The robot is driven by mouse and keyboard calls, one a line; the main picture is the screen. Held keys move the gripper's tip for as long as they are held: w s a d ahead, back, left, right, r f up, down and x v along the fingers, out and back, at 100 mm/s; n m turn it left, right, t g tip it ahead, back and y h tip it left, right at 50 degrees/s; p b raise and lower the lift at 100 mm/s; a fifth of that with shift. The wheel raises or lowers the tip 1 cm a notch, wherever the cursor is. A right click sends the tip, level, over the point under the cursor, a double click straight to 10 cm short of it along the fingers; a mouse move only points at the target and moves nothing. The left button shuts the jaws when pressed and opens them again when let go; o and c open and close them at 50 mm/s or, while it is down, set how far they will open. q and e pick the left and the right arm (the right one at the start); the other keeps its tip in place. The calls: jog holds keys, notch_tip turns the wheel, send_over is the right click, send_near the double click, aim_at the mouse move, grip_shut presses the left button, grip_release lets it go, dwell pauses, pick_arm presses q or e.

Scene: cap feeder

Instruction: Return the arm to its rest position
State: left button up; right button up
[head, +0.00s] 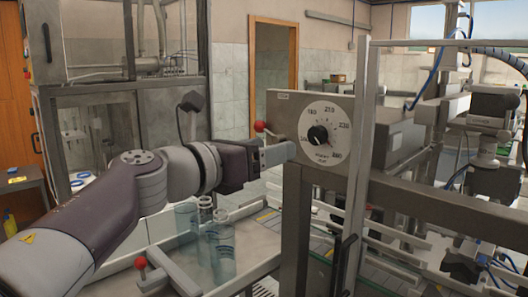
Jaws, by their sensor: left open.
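My left arm reaches in from the lower left. Its gripper (277,155) is open, its fingers pointing right toward the side of a grey control box (283,104). No object shows between the fingers. I cannot tell whether the fingers touch the box. The box carries a round white dial (326,134) with a black knob (318,135) and printed numbers. My right gripper is not in view.
A red-knobbed lever (260,127) stands just above the left gripper. Clear cylinders (222,250) stand below the wrist, by another red knob (140,263). Metal frame posts (362,150) and machinery crowd the right. A glass cabinet (85,130) stands behind the arm.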

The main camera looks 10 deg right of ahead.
pick_arm(q)
jog(key=w+a+f+n+y+p, duration=0.1)
jog(key=w+a+f+n+y, duration=0.1)
jog(key=a+f+n+y, duration=0.45)
jog(key=w+a+f+n+t+y+p, duration=0.1)
jog(key=a+f+n, duration=0.2)
jog(key=f+n, duration=0.8)
jog(key=w+a+f+n+y, duration=0.2)
jog(key=a+f+n+y, duration=0.25)
jog(key=n, duration=0.85)
jog(key=s+a+f+n+g+y+p, duration=0.2)
jog(key=s+a+f+n+g, duration=0.4)
jog(key=s+f+n, duration=0.5)
jog(key=s+a+f+n+g+p, duration=0.1)
jog(key=s+a+f+n+g, duration=0.1)
jog(key=s, duration=0.4)
jog(key=s+a+f+n+g+p, duration=0.1)
jog(key=s+a+f+g+p, duration=0.1)
jog(key=s+f, duration=0.2)
jog(key=s, duration=0.2)
jog(key=shift+s+a+f+n+g+p, duration=0.2)
jog(key=shift+s+f+n+g+p, duration=0.1)
jog(key=shift+f+n, duration=0.1)
